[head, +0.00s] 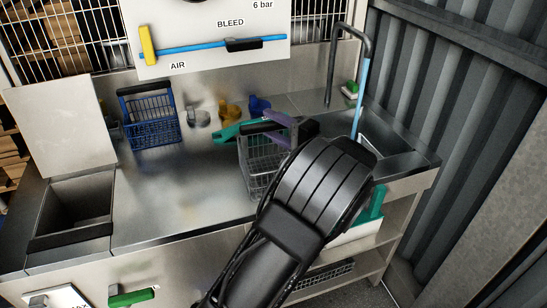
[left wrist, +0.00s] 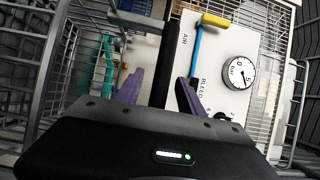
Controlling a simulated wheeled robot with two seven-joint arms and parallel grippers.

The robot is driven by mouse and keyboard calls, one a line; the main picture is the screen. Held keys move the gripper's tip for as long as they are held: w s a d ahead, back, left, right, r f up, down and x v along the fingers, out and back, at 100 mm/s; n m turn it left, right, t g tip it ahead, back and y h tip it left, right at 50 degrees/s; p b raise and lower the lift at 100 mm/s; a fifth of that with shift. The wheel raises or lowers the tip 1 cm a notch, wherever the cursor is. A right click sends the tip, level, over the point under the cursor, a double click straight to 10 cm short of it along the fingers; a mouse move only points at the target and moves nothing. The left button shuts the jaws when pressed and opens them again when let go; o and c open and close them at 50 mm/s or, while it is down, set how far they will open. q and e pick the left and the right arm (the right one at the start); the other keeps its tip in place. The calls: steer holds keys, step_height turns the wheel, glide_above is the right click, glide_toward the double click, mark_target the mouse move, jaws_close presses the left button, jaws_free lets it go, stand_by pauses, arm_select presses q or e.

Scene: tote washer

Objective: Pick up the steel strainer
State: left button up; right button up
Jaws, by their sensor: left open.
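The steel strainer (head: 262,168) is a wire basket with a black handle bar, standing on the steel counter near its middle. My arm hides its right side in the head view. My left gripper (head: 282,124), with purple fingers, is at the handle on top of the strainer. In the left wrist view, the black handle bar (left wrist: 172,45) runs between the spread fingers of the left gripper (left wrist: 158,85). The gripper is open, and I see no firm contact with the bar. Wire mesh shows at the left of that view. My right gripper is not in view.
A blue wire basket (head: 150,122) stands at the back left, with yellow and blue fittings (head: 231,110) beside it. A teal tool (head: 230,132) lies behind the strainer. An open bin (head: 75,205) is at the left, a sink (head: 385,135) at the right. The counter's middle left is clear.

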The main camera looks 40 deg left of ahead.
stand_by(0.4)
arm_select(q)
jaws_close()
stand_by(0.4)
stand_by(0.9)
